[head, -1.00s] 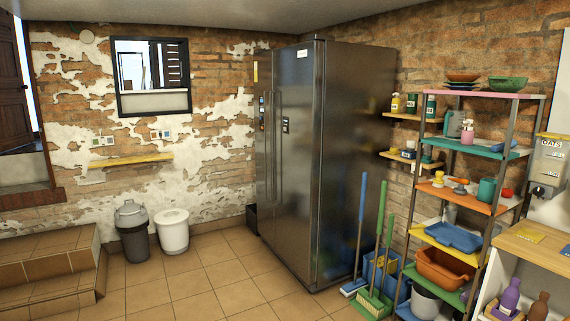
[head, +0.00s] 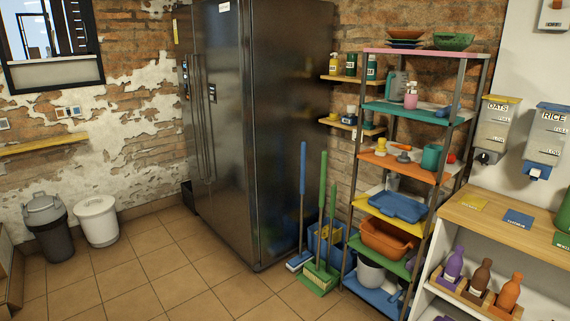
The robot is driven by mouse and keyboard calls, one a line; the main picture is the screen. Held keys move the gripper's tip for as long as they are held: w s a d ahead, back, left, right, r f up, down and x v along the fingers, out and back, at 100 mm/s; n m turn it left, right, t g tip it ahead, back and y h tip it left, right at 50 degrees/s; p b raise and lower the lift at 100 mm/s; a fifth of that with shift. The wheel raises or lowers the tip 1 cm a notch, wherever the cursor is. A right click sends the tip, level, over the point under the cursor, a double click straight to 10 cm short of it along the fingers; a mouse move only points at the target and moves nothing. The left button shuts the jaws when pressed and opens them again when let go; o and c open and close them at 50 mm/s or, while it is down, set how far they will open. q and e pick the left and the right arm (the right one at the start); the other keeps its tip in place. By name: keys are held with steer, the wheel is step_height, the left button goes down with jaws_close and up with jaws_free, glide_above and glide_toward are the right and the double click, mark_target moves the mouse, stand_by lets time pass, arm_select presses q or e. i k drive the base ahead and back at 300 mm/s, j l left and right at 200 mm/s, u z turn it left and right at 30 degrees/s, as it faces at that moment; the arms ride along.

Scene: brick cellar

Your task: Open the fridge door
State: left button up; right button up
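The fridge (head: 285,130) is a tall dark steel cabinet standing against the brick wall, left of the middle of the head view. Its front faces left and shows at a steep angle. Two long vertical door handles (head: 203,135) run side by side on the front, and a small dark panel (head: 212,93) sits beside them. The doors look shut. The fridge's plain side faces me. Neither of my grippers is in view.
Brooms (head: 303,200) lean beside the fridge's near right corner. A multicoloured shelf rack (head: 415,112) and a wooden-topped counter (head: 520,225) stand to the right. A grey bin (head: 48,225) and a white bin (head: 97,220) stand at left. The tiled floor (head: 160,265) before the fridge is clear.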

mark_target(223, 37)
steer(key=i, duration=2.65)
